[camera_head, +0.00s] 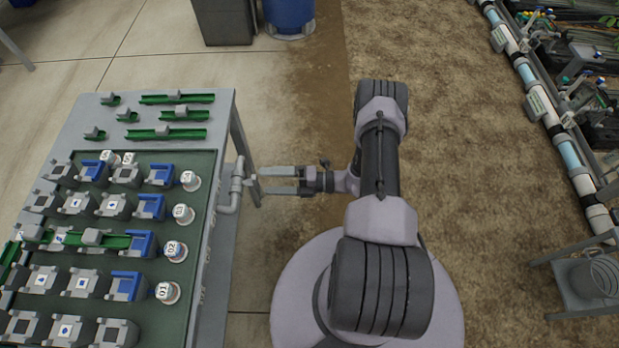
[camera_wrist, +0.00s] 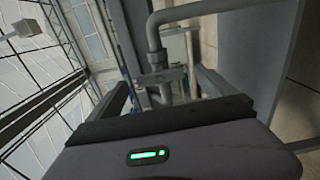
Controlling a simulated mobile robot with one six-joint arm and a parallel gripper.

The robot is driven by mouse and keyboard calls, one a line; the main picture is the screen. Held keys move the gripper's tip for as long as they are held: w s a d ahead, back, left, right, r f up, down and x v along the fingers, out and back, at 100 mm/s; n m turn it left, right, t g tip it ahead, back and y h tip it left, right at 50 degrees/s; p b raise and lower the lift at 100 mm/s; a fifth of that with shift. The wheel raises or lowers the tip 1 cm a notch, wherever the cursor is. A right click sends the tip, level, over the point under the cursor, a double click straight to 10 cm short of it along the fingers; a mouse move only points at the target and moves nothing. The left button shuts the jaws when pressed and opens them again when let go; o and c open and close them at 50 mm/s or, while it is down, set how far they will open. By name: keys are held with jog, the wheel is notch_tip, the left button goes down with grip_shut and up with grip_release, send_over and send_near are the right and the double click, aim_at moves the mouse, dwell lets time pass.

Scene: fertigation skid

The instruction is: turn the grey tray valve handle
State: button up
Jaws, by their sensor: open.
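The grey valve handle (camera_wrist: 163,77) shows in the wrist view as a flat bar across a grey pipe. In the head view the handle (camera_head: 252,181) is small, at the pipe on the right side of the tray table. My gripper (camera_head: 266,181) is open and points left at the handle, with its fingertips close to it. In the wrist view the fingers of my gripper (camera_wrist: 161,85) stand left and right of the handle and pipe. I cannot tell whether either finger touches the handle.
The grey pipe (camera_head: 238,187) runs along the side of the table (camera_head: 226,130), which bears several blocks, bottles and green rails. A blue barrel (camera_head: 289,14) and a dark bin (camera_head: 223,22) stand at the back. The floor between the table and my base is clear.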

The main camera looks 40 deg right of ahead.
jog(key=p+v, duration=0.1)
jog(key=v, duration=1.2)
jog(key=shift+p, duration=0.35)
jog(key=w+a+r+n+g+h, duration=0.1)
jog(key=a+r+n+g+h, duration=0.2)
jog(key=r+n, duration=0.45)
jog(key=w+a+r+n+g, duration=0.2)
jog(key=a+r+n+g, duration=0.15)
jog(key=r+n, duration=0.4)
jog(key=w+a+r+n+g+h, duration=0.15)
jog(key=r+n+g, duration=0.3)
jog(key=r, duration=0.55)
jog(key=s+a+r+n+t+h, duration=0.3)
jog(key=s+a+r+n+h, duration=0.1)
jog(key=r+n, duration=0.4)
jog(key=s+a+r+n+t+h, duration=0.3)
jog(key=s+a+r+n, duration=0.4)
jog(key=n, duration=0.4)
jog(key=shift+s+r+h, duration=0.5)
jog(key=shift+s+h, duration=0.05)
jog(key=shift+s, duration=0.55)
